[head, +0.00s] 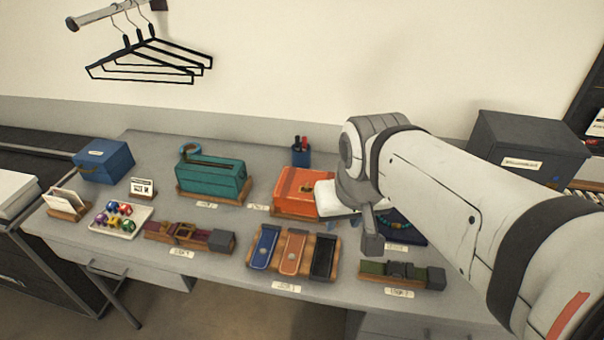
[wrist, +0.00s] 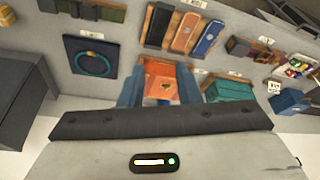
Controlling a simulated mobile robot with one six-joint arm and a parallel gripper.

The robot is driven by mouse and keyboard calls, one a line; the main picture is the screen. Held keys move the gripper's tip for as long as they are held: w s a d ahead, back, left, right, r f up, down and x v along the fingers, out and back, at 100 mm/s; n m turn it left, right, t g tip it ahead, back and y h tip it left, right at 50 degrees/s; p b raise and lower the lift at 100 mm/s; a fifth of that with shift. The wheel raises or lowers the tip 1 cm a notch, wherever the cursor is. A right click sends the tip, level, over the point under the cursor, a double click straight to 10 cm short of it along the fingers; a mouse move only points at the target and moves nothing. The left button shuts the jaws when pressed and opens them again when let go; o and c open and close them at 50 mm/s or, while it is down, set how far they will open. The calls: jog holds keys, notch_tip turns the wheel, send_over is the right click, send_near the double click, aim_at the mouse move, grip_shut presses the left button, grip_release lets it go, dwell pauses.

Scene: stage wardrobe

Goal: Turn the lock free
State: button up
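An orange bag-like block (head: 297,188) sits on a wooden base in the middle of the table. It also shows in the wrist view (wrist: 161,72), with a small dark fitting on its face that may be a turn lock, too small to read. My gripper (wrist: 159,92) is open, its two blue fingers apart with the orange block seen between them. In the head view my wrist hides the block's right end and most of the fingers. I cannot tell whether the fingers touch the block.
A teal bag (head: 212,177) stands left of the orange block. Strap samples (head: 293,254) and a green buckled belt (head: 402,274) lie in front. A pen cup (head: 301,153) is behind. A dark tray with a beaded ring (wrist: 90,62) is close by. A grey box (head: 524,150) stands right.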

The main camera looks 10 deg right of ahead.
jog(key=w+f+m+g+b, duration=0.1)
jog(key=w+m+g, duration=0.1)
jog(key=w, duration=1.4)
jog(key=m+g+b, duration=0.2)
send_near(307, 185)
jog(key=shift+s, duration=0.35)
jog(key=shift+w+f+p, duration=0.3)
jog(key=shift+f, duration=0.35)
jog(key=shift+f+p, duration=0.85)
jog(key=shift+f, duration=2.75)
